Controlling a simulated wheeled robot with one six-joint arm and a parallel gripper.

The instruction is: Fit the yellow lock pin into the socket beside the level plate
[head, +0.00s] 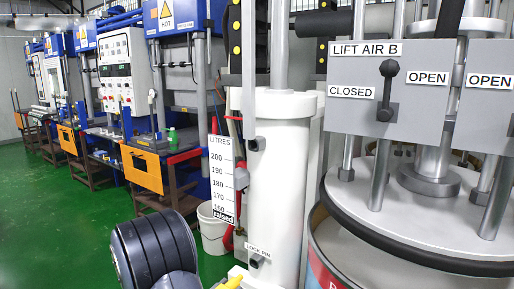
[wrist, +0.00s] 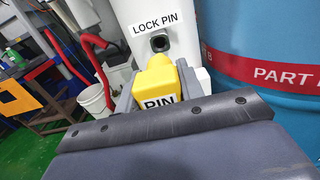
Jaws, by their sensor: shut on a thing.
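My gripper (wrist: 155,92) is shut on the yellow lock pin (wrist: 156,76), which carries a PIN label. In the head view only a bit of the yellow pin (head: 230,283) shows at the bottom edge. The socket (wrist: 159,42) is a dark round hole in a grey fitting on the white column, under a LOCK PIN label. It also shows in the head view (head: 257,261). The pin is below and in front of the socket in the wrist view, apart from it.
The white column (head: 275,180) stands beside a large drum (wrist: 260,40) with a red band. A panel (head: 400,88) labelled LIFT AIR B has a lever. A white bucket (head: 212,230) and red hose are behind. Green floor is open at left.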

